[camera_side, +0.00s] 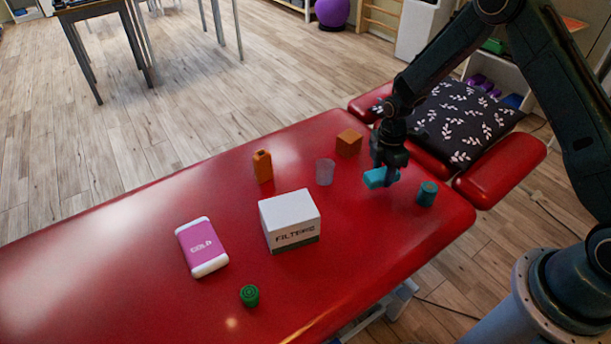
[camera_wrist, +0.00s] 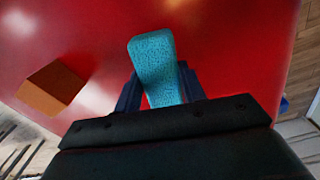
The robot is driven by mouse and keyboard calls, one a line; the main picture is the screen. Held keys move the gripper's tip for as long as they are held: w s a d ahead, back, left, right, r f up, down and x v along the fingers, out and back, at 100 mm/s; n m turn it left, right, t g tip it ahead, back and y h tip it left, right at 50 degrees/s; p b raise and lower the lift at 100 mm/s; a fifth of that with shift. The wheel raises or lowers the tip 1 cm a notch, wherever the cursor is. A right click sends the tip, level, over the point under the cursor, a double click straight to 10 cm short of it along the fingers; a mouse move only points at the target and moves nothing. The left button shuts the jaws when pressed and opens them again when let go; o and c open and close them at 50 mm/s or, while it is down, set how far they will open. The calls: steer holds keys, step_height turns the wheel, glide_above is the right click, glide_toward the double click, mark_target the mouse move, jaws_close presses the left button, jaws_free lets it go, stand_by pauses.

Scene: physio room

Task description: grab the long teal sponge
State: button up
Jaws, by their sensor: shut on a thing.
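The long teal sponge (camera_wrist: 154,62) is between my gripper's two fingers in the wrist view, with its far end sticking out beyond them. In the side view the sponge (camera_side: 375,178) shows below my gripper (camera_side: 385,170), close above the red table or touching it; I cannot tell which. My gripper (camera_wrist: 160,92) is shut on the sponge. The sponge's near end is hidden behind the gripper body.
The red treatment table (camera_side: 130,250) carries a teal cylinder (camera_side: 427,194), an orange block (camera_side: 349,143), a clear cup (camera_side: 325,172), an orange bottle (camera_side: 263,166), a white box (camera_side: 289,218), a pink cold pack (camera_side: 201,247) and a green cap (camera_side: 249,295). The table's left part is clear.

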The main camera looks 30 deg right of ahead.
mark_target(382, 172)
step_height(382, 172, up, 16)
stand_by(0.5)
steer(key=shift+a, duration=0.1)
stand_by(0.4)
